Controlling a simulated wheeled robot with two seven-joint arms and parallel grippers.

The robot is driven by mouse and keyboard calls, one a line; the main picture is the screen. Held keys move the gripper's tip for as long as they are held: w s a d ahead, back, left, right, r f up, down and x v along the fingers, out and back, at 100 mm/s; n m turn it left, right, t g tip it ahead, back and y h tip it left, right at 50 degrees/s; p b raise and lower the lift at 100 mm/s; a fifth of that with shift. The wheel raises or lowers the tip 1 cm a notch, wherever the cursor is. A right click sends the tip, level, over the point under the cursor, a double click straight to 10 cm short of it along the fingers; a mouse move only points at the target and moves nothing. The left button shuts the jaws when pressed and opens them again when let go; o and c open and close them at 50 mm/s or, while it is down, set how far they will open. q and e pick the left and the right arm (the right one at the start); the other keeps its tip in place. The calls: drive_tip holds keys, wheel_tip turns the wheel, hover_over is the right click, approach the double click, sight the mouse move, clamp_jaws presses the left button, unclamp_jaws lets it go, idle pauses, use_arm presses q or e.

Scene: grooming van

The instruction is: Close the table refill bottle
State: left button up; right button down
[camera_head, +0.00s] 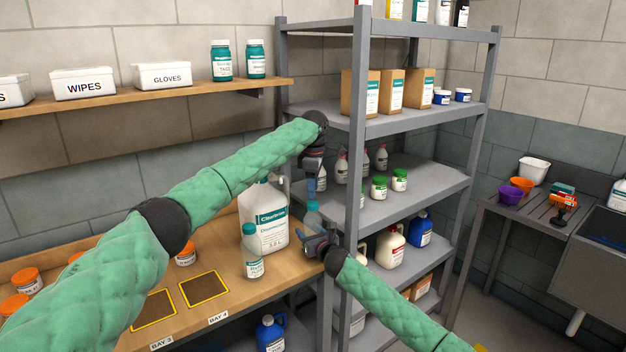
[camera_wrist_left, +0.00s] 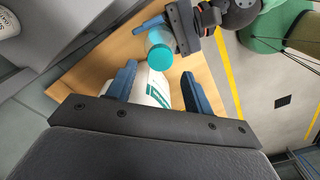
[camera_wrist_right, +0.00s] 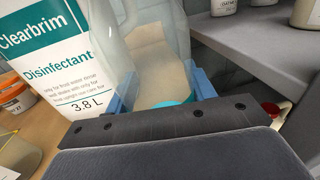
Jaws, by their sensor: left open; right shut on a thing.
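My left gripper (camera_head: 312,187) is open and empty, fingers downward, above the bottle.
A large white Clearbrim jug (camera_head: 268,222) stands just left of the held bottle. A small teal-capped bottle (camera_head: 253,258) stands in front of the jug. The grey shelf unit (camera_head: 356,180) is close on the right. Two yellow-edged squares (camera_head: 204,289) lie clear on the table.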

sight(313, 203)
use_arm(q)
drive_tip(key=shift+f, duration=2.45)
drive_tip(key=c, duration=1)
